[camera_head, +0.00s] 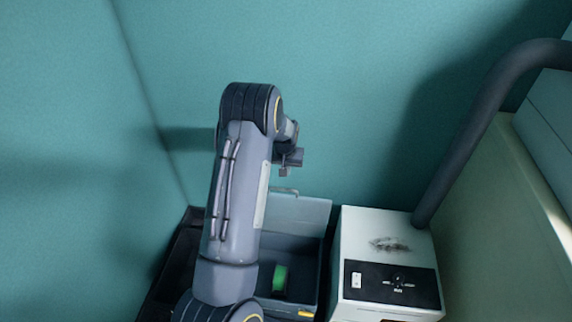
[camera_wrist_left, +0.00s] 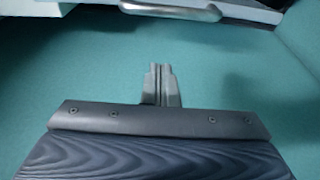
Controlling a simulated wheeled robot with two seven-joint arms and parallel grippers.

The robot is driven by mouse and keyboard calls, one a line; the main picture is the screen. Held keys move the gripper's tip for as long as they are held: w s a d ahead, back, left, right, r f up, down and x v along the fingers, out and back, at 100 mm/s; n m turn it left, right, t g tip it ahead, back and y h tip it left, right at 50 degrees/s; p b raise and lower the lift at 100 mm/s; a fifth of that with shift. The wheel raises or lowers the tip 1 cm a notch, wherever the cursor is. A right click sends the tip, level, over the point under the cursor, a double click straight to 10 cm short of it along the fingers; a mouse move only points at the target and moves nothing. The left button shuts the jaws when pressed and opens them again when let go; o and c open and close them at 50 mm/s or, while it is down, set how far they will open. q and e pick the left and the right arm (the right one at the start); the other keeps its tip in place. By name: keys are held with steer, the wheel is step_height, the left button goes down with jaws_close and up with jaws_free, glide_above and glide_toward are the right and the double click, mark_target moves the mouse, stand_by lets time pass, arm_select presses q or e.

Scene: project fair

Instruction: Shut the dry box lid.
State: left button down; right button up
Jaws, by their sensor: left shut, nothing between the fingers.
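The dry box (camera_head: 303,262) is a dark open box below my left arm, partly hidden by that arm. Its pale, see-through lid (camera_head: 312,213) stands raised at the back of the box, with a metal handle (camera_head: 285,191) at its top edge. My left gripper (camera_head: 284,171) is just above the handle and apart from it. In the left wrist view, the shut, empty fingers (camera_wrist_left: 161,72) show against the teal wall, and a silver handle (camera_wrist_left: 172,11) on a pale panel edge shows at the top. My right gripper is out of view.
A green object (camera_head: 280,279) lies inside the box. A white machine with a black control panel (camera_head: 391,283) stands close to its right, with a thick dark hose (camera_head: 462,150) rising behind it. Teal walls (camera_head: 350,80) close off the back and left.

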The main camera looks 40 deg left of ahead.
arm_select(q)
steer(key=s+f, duration=0.1)
steer(key=d+f, duration=0.1)
steer(key=s+f, duration=0.1)
steer(key=shift+s+d+f+p, duration=0.25)
steer(key=shift+s+p, duration=0.05)
steer(key=shift+s, duration=0.05)
steer(key=shift+f, duration=0.1)
